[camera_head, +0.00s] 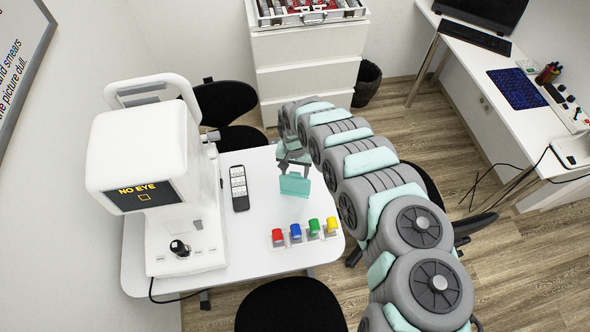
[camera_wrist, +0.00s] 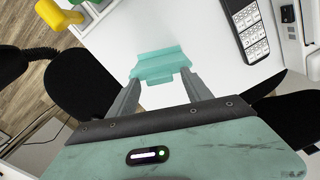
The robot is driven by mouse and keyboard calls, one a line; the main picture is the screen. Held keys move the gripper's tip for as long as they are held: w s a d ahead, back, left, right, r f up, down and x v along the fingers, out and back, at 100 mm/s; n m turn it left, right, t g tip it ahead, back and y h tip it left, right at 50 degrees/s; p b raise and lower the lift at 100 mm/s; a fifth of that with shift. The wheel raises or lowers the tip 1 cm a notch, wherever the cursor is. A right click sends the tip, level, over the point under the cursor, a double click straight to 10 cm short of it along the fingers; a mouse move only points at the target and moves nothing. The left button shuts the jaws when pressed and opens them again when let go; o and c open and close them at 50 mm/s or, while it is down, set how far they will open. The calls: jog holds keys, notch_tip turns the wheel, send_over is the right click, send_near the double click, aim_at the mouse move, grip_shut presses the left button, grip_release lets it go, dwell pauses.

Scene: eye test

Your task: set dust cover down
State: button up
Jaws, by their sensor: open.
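A teal piece that looks like the dust cover (camera_head: 295,184) is at the right half of the white table, just below my gripper (camera_head: 292,165) in the head view. In the wrist view the teal cover (camera_wrist: 160,62) lies just beyond my gripper (camera_wrist: 161,79), with its narrow near part between the two fingertips. The fingers are apart. Whether either finger touches the cover, and whether it rests fully on the table, I cannot tell.
A white eye-test machine (camera_head: 150,190) reading "NO EYE" stands at the table's left. A black handset with white keys (camera_head: 239,188) lies left of the cover. Red, blue, green and yellow pieces (camera_head: 296,233) line the front. Black chairs (camera_head: 290,306) surround the table (camera_head: 255,265).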

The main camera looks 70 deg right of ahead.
jog(key=shift+r, duration=0.15)
notch_tip(320, 180, up, 12)
dwell(0.7)
jog(key=shift+w, duration=0.1)
